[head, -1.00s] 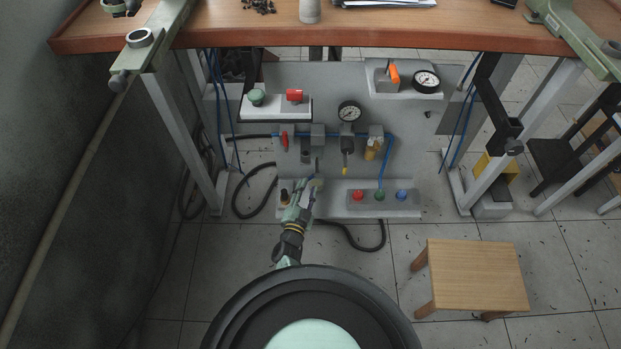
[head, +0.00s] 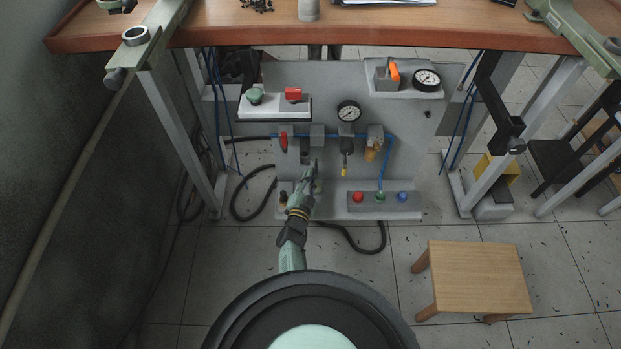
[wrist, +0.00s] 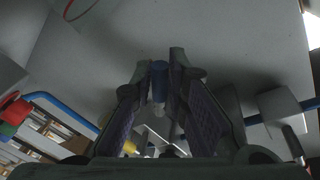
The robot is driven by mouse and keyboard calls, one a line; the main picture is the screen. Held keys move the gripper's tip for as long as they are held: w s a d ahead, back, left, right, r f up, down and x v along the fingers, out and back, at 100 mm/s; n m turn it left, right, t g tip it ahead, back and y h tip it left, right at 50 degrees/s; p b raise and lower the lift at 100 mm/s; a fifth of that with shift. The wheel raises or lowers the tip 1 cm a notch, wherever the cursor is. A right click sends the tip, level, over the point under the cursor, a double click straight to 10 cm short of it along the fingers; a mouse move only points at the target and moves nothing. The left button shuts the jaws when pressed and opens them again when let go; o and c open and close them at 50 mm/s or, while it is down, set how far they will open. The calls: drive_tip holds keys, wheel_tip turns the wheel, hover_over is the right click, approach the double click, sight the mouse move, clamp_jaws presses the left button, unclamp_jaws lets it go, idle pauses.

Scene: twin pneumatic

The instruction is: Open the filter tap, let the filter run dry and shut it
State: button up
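The filter assembly is on the grey panel under the workbench; its dark bowl (head: 304,157) hangs left of my gripper. My gripper (head: 314,168) reaches up to the panel just below the grey block (head: 317,131) in the pipe line. In the wrist view my gripper (wrist: 163,68) has its two fingers apart. A small blue cylindrical part (wrist: 160,82) shows between the fingertips; I cannot tell whether they touch it. The filter tap cannot be made out for certain, as my gripper covers that area in the head view.
A red-handled valve (head: 283,142) is left, a gauge (head: 349,111), a yellow-tipped part (head: 344,169) and an amber bowl (head: 372,151) right. The bench top (head: 400,30) overhangs; a stool (head: 478,278) stands at right.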

clamp_jaws()
drive_tip(key=shift+r, duration=0.1)
drive_tip(key=m, duration=0.1)
drive_tip(key=m+p, duration=0.1)
drive_tip(key=m, duration=0.1)
drive_tip(key=r+m+g+p, duration=0.1)
drive_tip(key=shift+a+m+y, duration=0.3)
drive_tip(key=m, duration=0.2)
drive_tip(key=r+m+y+p, duration=0.1)
drive_tip(key=m, duration=0.1)
drive_tip(key=shift+a+g, duration=0.15)
drive_tip(key=shift+g, duration=0.25)
drive_tip(key=shift+r, duration=0.1)
idle(0.4)
drive_tip(key=shift+o, duration=2.4)
unclamp_jaws()
drive_tip(key=shift+s, duration=0.1)
